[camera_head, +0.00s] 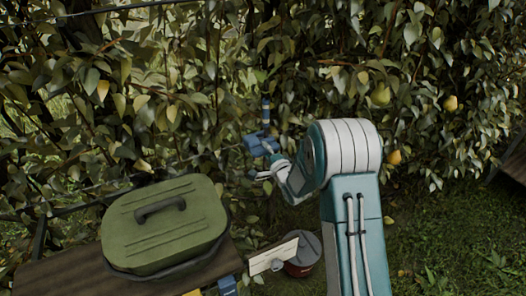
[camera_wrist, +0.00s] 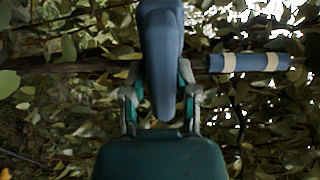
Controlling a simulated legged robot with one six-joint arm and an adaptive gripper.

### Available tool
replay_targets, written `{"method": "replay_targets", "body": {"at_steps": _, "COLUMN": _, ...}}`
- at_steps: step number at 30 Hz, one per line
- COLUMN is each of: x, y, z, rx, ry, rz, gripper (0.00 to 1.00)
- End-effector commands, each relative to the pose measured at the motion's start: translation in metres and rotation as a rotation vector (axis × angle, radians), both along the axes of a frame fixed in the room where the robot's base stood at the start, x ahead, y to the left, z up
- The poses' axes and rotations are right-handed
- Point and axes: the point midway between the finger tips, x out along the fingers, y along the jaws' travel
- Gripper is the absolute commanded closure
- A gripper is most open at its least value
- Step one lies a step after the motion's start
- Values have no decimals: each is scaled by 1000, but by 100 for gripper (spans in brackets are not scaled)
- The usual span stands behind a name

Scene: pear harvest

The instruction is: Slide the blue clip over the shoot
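The blue clip (camera_wrist: 162,60) fills the middle of the wrist view, between the two fingers of my gripper (camera_wrist: 160,105), which look closed on its sides. In the head view the clip (camera_head: 259,143) shows at the end of my gripper (camera_head: 273,162), in front of the foliage. A blue sleeve with pale bands (camera_wrist: 248,62) lies in line with a brown shoot (camera_wrist: 70,68) behind the clip; it stands upright just above the clip in the head view (camera_head: 266,110). The clip covers part of the shoot, and I cannot tell whether they touch.
A green lidded box (camera_head: 165,225) stands on a wooden bench (camera_head: 60,275) at lower left. A white board (camera_head: 272,257) and a grey-topped pot (camera_head: 307,250) are beside my arm. Pears (camera_head: 381,95) hang at right. Dense leaves surround the gripper; grass (camera_head: 450,225) is open at right.

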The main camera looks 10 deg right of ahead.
Motion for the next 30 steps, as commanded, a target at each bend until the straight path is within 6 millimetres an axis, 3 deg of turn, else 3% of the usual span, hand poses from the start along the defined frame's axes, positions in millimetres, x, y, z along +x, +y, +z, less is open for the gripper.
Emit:
{"method": "replay_targets", "body": {"at_steps": 14, "x": -4, "y": 0, "z": 1, "rx": 0, "ry": -3, "rz": 1, "gripper": 34}}
{"method": "replay_targets", "body": {"at_steps": 17, "x": -16, "y": -4, "z": 0, "rx": 0, "ry": -1, "rz": 0, "gripper": 34}}
{"method": "replay_targets", "body": {"at_steps": 30, "x": -96, "y": -34, "z": -1, "rx": 1, "ry": 1, "rz": -3, "gripper": 34}}
